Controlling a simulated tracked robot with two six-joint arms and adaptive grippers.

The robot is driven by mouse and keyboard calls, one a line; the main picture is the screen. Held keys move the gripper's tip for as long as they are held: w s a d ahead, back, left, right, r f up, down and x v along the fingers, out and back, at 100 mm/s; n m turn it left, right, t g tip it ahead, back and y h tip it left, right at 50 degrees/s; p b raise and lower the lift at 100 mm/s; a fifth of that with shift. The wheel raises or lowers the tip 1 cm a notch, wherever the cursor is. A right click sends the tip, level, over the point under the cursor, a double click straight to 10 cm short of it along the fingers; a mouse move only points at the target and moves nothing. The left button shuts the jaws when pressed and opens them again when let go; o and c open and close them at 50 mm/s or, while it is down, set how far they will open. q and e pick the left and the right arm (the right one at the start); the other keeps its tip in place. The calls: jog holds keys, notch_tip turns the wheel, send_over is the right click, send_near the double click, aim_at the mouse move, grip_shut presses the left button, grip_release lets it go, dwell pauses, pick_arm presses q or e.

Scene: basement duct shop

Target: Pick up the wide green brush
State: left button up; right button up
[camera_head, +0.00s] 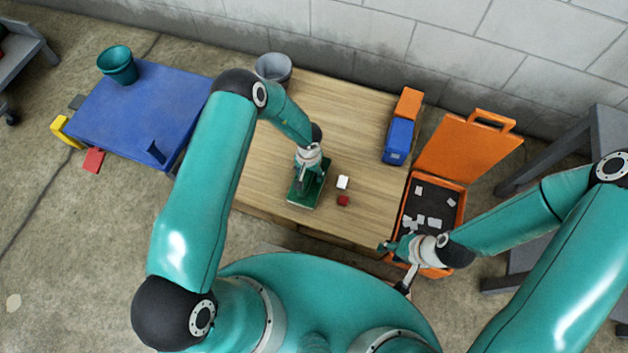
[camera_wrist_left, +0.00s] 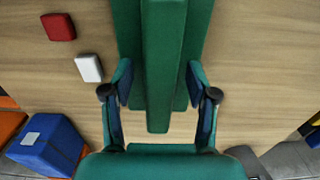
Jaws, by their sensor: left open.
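The wide green brush (camera_head: 300,200) lies on the wooden table near its front edge. In the left wrist view its broad body and narrower raised handle (camera_wrist_left: 163,60) run from the top edge to mid-picture. My left gripper (camera_head: 304,178) is over the brush and hides part of it. In the left wrist view the left gripper (camera_wrist_left: 160,82) is open, with one finger on each side of the handle and gaps between. My right gripper (camera_head: 396,264) is over the near left edge of the orange case, with its fingers apart and nothing seen between them.
A white block (camera_head: 343,182) and a red block (camera_head: 343,201) sit right of the brush on the table (camera_head: 345,110). The open orange case (camera_head: 465,150) holds white pieces.

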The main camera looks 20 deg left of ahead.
pick_arm(q)
grip_shut()
jog(key=shift+r, duration=0.15)
